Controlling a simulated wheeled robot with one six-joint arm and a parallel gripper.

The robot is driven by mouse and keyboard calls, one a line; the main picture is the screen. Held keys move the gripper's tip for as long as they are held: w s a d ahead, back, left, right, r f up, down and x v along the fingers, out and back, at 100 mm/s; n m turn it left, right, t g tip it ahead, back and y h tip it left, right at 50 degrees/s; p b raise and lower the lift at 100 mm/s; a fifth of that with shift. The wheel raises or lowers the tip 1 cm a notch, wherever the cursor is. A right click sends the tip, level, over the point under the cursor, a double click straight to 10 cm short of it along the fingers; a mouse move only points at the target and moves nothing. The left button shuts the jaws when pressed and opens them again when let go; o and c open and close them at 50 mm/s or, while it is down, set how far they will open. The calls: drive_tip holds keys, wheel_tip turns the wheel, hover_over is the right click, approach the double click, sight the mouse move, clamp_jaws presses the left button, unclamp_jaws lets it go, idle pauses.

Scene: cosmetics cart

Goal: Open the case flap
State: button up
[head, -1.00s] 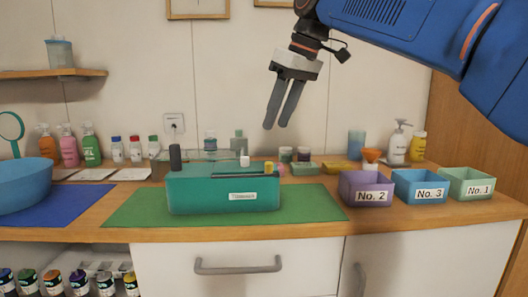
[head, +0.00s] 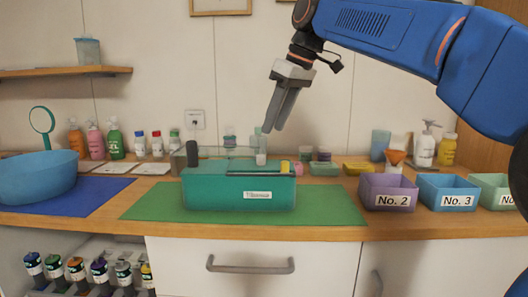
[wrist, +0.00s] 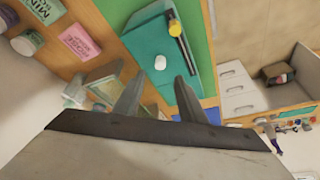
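The teal case (head: 238,190) with a white label sits on the green mat (head: 335,205) in the head view. Its top (wrist: 147,42) lies below my gripper in the wrist view. A small white knob (wrist: 160,62) stands on that top; it also shows in the head view (head: 261,159). The flap's outline is hard to make out; it looks closed. My gripper (head: 268,130) is above the knob, pointing down and tilted. In the wrist view my gripper (wrist: 158,78) has its fingers apart with nothing between them.
A dark rod with a yellow end (wrist: 176,27) lies along the case top. A dark cylinder (head: 192,153) stands at the case's left. The purple bin (head: 388,197) and the blue bin (head: 447,196) stand to the right. A blue bowl (head: 35,180) is at left.

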sight(262, 155)
drive_tip(key=x, duration=0.9)
drive_tip(key=shift+a+f, duration=0.1)
drive_tip(key=shift+a, duration=0.05)
drive_tip(key=shift+c, duration=0.6)
clamp_jaws()
